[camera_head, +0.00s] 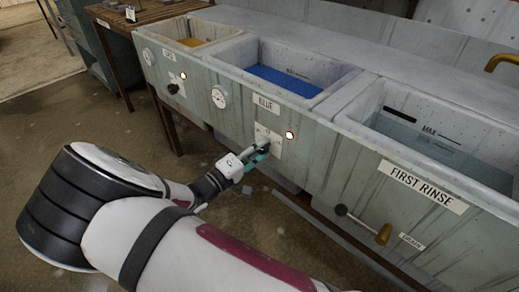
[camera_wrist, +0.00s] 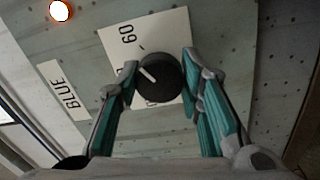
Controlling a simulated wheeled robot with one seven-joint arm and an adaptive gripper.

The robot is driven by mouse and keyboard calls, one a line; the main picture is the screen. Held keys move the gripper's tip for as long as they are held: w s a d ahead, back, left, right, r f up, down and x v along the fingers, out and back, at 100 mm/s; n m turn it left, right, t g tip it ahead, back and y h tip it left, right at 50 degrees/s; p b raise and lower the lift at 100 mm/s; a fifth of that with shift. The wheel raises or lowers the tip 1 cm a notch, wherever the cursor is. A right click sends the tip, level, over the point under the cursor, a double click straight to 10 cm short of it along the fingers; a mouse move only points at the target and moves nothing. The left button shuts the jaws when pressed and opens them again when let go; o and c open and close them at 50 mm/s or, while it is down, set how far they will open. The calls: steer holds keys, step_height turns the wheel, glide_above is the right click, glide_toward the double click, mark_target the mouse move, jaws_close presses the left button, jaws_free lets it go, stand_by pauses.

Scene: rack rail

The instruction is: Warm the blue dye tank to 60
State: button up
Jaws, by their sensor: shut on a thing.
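The blue dye tank (camera_head: 297,115) holds blue liquid and has a BLUE label (camera_head: 266,104) on its front. Below the label is a pale dial plate (camera_wrist: 112,44) with a dark round knob (camera_wrist: 165,88). The knob's white pointer line points to the upper left in the wrist view, a little away from the tick beside the "60". My gripper (camera_head: 261,153) reaches the plate, and in the wrist view its teal fingers (camera_wrist: 160,74) are shut on the knob, one on each side. An orange-rimmed white lamp (camera_head: 289,135) glows beside the plate; it also shows in the wrist view (camera_wrist: 60,11).
A round gauge (camera_head: 219,97) sits left of the BLUE label. A tank with yellow liquid (camera_head: 191,42), with its own black knob (camera_head: 173,88), stands left.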

steer(key=shift+s+f, duration=0.1)
stand_by(0.3)
steer(key=o, duration=1.2)
steer(key=shift+c, duration=0.2)
steer(key=v, duration=1.2)
